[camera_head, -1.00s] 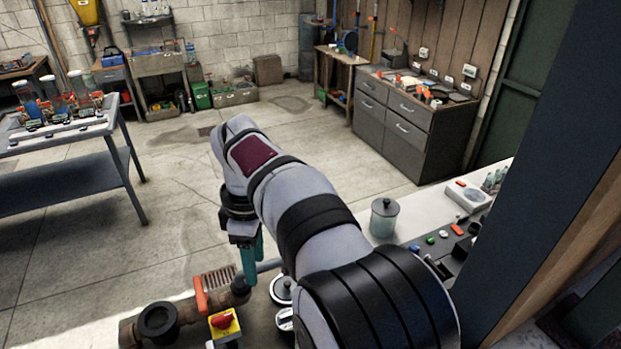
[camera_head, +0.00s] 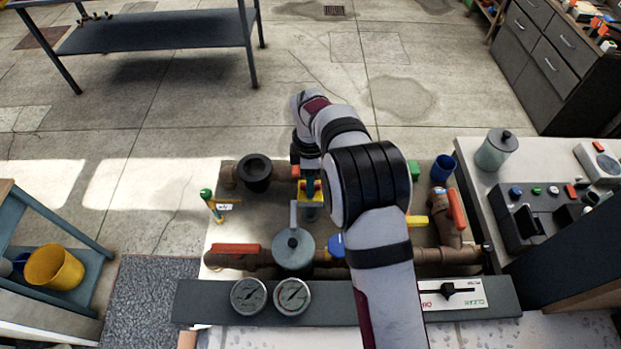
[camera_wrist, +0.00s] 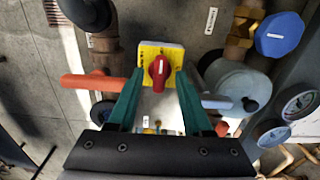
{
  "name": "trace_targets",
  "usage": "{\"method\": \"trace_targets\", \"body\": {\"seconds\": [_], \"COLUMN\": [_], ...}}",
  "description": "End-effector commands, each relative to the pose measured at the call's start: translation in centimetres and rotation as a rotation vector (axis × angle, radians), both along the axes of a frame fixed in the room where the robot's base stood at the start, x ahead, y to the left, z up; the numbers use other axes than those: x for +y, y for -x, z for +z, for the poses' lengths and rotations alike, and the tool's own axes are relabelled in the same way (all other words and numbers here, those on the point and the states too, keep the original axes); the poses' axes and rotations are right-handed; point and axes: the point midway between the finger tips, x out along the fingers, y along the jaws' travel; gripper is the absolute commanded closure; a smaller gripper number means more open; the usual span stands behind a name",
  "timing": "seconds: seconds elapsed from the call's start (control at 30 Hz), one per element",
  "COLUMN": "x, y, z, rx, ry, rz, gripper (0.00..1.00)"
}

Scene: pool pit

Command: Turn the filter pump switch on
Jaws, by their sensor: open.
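The switch is a red rotary knob (camera_wrist: 160,69) with a white mark, on a yellow plate (camera_wrist: 148,50) on a pale box. In the head view the yellow box (camera_head: 312,196) shows partly, just below my wrist. My gripper (camera_wrist: 160,76) has teal fingers, open, one on each side of the knob in the wrist view. Nothing is between the fingers except the view of the knob. I cannot tell whether the fingertips touch it. In the head view my arm covers most of the gripper (camera_head: 309,178).
Brown pipes with red handles (camera_head: 236,248), a grey-green canister (camera_head: 293,252) and two gauges (camera_head: 271,296) surround the switch. A blue knob (camera_wrist: 279,34) is to its right in the wrist view. A counter with a jar (camera_head: 496,149) stands at the right. Open floor lies behind.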

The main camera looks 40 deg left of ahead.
Motion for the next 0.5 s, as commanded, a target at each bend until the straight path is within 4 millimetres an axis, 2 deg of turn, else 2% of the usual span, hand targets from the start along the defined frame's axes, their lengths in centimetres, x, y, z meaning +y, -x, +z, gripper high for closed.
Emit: {"method": "trace_targets", "body": {"seconds": [0.27,0.5], "x": [-0.01,-0.01], "y": [-0.01,-0.01], "z": [-0.14,-0.11], "rx": [0.000,0.000], "ry": [0.000,0.000], "rz": [0.000,0.000], "gripper": [0.52,0.95]}}
